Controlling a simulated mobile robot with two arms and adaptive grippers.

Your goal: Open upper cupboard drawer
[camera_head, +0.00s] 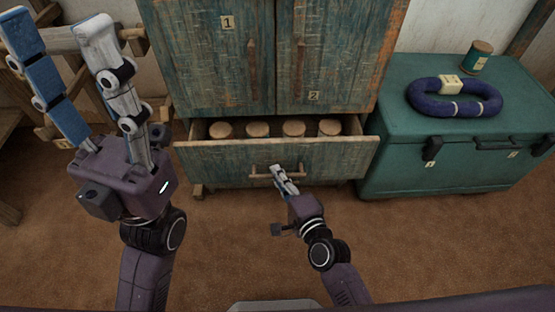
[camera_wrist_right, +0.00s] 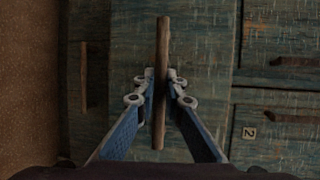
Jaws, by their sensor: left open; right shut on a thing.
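The weathered green-blue cupboard (camera_head: 185,60) stands ahead. Its upper drawer (camera_head: 220,165), below the doors, is pulled partly out and shows several round-lidded containers (camera_head: 257,129) inside. My right gripper (camera_head: 281,178) is shut on the wooden bar handle (camera_head: 262,171) of this drawer. In the right wrist view the handle (camera_wrist_right: 162,50) runs between the two fingers of my right gripper (camera_wrist_right: 161,85). My left gripper (camera_head: 60,35) is open and empty, raised at the left with its fingers spread wide, apart from the cupboard.
A second handle (camera_wrist_right: 84,75) shows on a lower front in the wrist view. A green chest (camera_head: 400,160) stands right of the cupboard, with a blue yarn ring (camera_head: 428,99) and a spool (camera_head: 477,58) on its lid. Wooden frame parts stand at left. The brown floor in front is clear.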

